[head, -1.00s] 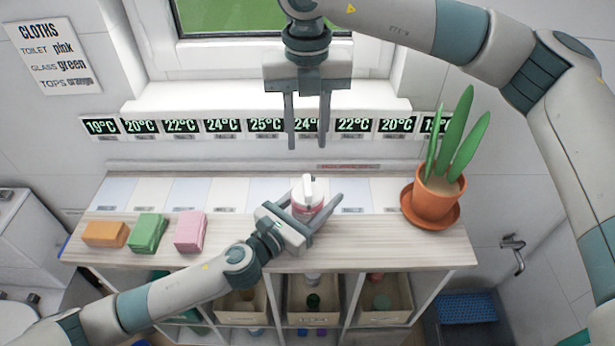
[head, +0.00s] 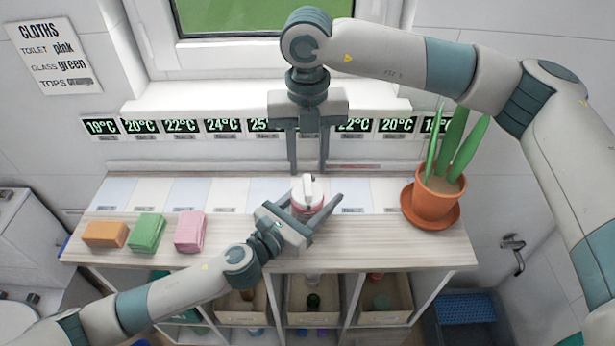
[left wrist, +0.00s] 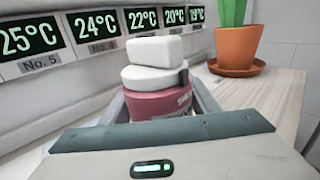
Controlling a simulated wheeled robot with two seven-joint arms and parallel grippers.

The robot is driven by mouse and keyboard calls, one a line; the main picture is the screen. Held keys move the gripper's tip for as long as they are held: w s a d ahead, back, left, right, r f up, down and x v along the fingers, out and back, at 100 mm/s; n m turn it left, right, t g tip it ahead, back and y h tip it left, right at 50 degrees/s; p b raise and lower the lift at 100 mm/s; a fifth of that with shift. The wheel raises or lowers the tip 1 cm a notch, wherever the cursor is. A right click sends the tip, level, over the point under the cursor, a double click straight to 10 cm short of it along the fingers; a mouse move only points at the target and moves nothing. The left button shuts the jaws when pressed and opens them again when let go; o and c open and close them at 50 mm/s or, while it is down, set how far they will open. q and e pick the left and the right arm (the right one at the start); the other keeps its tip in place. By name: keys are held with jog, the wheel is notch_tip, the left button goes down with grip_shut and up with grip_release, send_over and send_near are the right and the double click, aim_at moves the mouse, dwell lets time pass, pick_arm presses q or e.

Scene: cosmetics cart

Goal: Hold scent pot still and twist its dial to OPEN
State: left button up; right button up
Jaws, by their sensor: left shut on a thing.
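The scent pot (head: 308,199) stands upright on the wooden cart top (head: 380,249), with a dark pink body and a white dial (head: 308,186) on top. In the left wrist view the pot (left wrist: 160,101) shows its white dial (left wrist: 154,49) with a raised block-shaped grip. Partly hidden lettering is on the pot's side. My left gripper (head: 309,208) is shut around the pot's body from the front. My right gripper (head: 309,171) points down above and just behind the dial, its two fingers apart with nothing seen between them. I cannot tell whether the fingertips touch the dial.
Orange (head: 106,234), green (head: 147,232) and pink (head: 190,231) cloths lie left of the pot. A potted plant (head: 434,198) stands at the right end. A row of temperature cards (head: 181,126) lines the wall behind. Open cubbies with bins (head: 313,315) are below.

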aim_at(308, 184)
jog(key=shift+f, duration=2.65)
grip_shut()
